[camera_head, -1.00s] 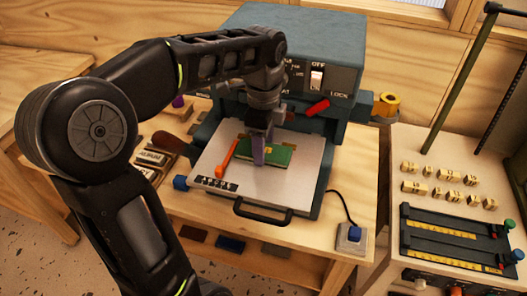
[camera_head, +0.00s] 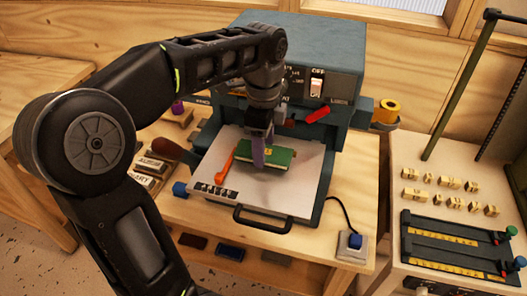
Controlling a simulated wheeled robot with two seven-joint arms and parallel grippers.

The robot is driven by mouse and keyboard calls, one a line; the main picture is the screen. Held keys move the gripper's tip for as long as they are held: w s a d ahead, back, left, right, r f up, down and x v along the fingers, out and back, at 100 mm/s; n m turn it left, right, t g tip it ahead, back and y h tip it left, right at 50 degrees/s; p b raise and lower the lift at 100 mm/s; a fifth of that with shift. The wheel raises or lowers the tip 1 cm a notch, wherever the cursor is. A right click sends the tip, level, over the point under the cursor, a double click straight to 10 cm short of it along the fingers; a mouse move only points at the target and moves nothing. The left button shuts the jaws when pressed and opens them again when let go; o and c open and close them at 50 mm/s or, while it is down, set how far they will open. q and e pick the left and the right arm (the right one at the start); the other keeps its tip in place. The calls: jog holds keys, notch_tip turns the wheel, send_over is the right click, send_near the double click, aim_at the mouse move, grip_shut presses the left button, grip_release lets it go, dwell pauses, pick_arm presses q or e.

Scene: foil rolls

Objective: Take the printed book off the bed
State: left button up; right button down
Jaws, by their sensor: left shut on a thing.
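The book (camera_head: 283,157) has a green cover with a yellow mark and pale page edges. It is over the light metal bed (camera_head: 215,167) of the blue-grey press (camera_head: 300,40). My left gripper (camera_head: 259,154) comes down from above and is shut on the book near its left end. The book looks slightly tilted; I cannot tell for sure whether it still touches the bed. My right gripper is out of view.
An orange bar (camera_head: 229,164) lies on the bed left of the book. A black handle (camera_head: 262,219) is at the bed's front. Small brass type blocks (camera_head: 448,185) are on the right table.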

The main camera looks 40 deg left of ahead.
pick_arm(q)
jog(key=shift+s+d+r, duration=0.1)
jog(key=shift+s+r, duration=0.15)
jog(key=shift+r, duration=0.2)
jog(key=shift+s+d+r, duration=0.1)
jog(key=shift+s+r, duration=0.1)
jog(key=shift+r, duration=0.25)
jog(key=s+d, duration=0.1)
jog(key=s, duration=0.4)
jog(key=s+d+p, duration=0.1)
jog(key=s+d, duration=0.1)
jog(key=s, duration=0.3)
jog(key=s+d+p, duration=0.1)
jog(key=s+d, duration=0.1)
jog(key=s, duration=0.3)
jog(key=shift+r, duration=0.15)
jog(key=shift+s+d, duration=0.3)
jog(key=shift+s, duration=0.3)
jog(key=shift+f, duration=0.2)
